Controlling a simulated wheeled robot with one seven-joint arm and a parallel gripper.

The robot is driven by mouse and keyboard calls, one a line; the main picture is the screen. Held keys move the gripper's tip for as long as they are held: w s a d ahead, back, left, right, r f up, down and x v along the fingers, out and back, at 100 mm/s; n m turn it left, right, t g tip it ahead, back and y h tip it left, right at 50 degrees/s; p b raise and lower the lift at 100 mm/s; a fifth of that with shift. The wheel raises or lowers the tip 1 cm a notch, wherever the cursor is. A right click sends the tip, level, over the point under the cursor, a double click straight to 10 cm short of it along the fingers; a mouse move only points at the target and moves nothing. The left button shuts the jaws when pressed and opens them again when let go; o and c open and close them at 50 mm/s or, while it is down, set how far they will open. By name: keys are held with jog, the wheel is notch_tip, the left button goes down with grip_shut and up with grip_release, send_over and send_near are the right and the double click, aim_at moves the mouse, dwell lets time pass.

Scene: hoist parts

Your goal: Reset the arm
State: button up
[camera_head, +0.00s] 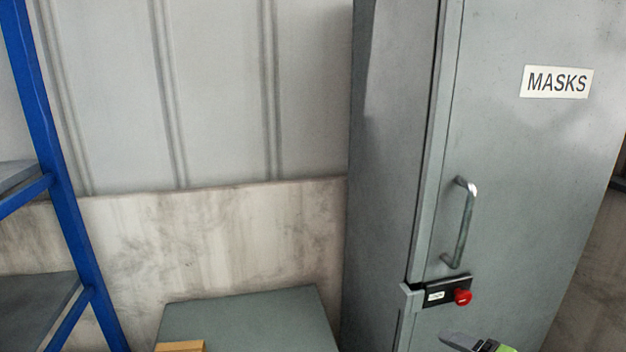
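A small grey and green piece (478,343) shows at the bottom edge, in front of the grey cabinet. It looks like the tip of my gripper or arm, but most of it is cut off by the frame. I cannot tell whether the gripper is open or shut, or whether it holds anything.
The tall grey cabinet (545,190) has a "MASKS" label (557,82), a metal handle (463,222) and a red knob (462,297). Left of it is a low grey-green surface (250,318) with a tan block (180,346). A blue-framed shelf (66,205) stands at far left.

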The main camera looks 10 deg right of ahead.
jog(key=a+r+n+g, duration=0.1)
jog(key=a+n+g, duration=0.5)
jog(key=a, duration=0.6)
jog(key=s+a+r+n+h+p, duration=0.1)
jog(key=s+a+r+n+h, duration=0.1)
jog(key=s+a+r, duration=0.2)
jog(key=s+a+r+n+g+h+p, duration=0.1)
jog(key=s+a+r+n+h, duration=0.2)
jog(key=s, duration=0.8)
jog(key=shift+s+a+r+n, duration=0.15)
jog(key=shift+a+r+n, duration=0.15)
jog(key=shift+a+r, duration=0.5)
jog(key=shift+d+r, duration=0.1)
jog(key=shift+d, duration=0.05)
